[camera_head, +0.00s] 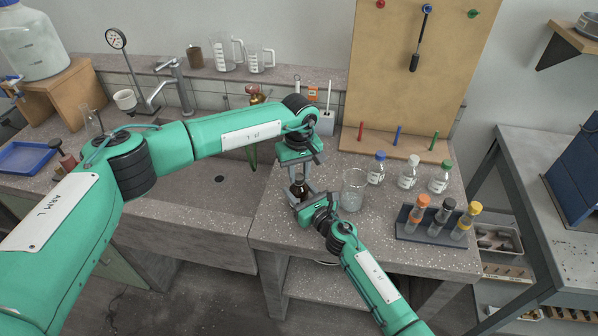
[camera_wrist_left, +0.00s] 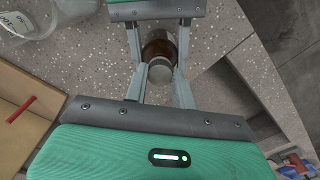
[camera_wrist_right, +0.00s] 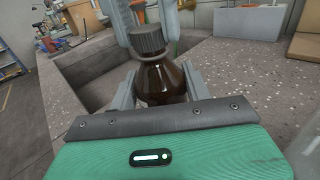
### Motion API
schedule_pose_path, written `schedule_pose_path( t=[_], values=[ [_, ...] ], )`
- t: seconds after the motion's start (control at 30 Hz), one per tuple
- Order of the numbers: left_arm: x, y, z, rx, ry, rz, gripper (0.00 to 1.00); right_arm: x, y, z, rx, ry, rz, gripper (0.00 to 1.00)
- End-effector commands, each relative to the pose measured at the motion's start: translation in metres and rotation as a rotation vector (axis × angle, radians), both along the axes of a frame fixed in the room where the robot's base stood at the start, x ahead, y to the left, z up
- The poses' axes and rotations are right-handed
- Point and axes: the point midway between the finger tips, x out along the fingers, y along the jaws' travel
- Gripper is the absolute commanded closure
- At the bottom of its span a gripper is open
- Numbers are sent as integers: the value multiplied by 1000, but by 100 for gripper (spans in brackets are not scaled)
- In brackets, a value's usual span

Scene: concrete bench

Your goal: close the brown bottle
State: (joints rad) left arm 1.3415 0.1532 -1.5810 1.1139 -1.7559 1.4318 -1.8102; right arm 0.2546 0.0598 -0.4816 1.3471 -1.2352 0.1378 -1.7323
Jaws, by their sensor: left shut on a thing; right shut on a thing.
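The brown bottle (camera_head: 299,188) stands upright near the front left of the bench top, beside the sink. Its dark grey ribbed cap (camera_wrist_right: 149,39) is at the top of the neck; I cannot tell how tightly it sits. My left gripper (camera_head: 299,174) comes down from above, shut on the cap, which also shows between its fingers in the left wrist view (camera_wrist_left: 160,71). My right gripper (camera_head: 303,199) reaches in from the front, shut on the bottle's body (camera_wrist_right: 161,83). The fingers hide part of the bottle.
A glass beaker (camera_head: 354,189) stands just right of the bottle. Behind it are several small capped bottles (camera_head: 408,173) and a pegboard (camera_head: 415,75). A rack (camera_head: 437,227) of tubes stands at the right. The sink basin (camera_head: 215,200) lies left.

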Motion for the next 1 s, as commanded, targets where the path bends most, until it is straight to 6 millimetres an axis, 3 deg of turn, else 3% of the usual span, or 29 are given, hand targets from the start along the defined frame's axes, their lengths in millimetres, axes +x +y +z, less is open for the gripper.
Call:
schedule_pose_path(
  t=[0.6, 0.8, 1.0],
  values=[
    [1, 1, 0, 1, 0, -944, 95, 0, 0, -1, 0, 2, 0, 100],
    [1, 1, 0, 0, -1, -1065, 95, 0, 0, -1, 0, 2, 0, 100],
    [1, 1, 0, 0, -1, -1071, 95, 0, 0, -1, 0, 2, 0, 100]
  ],
)
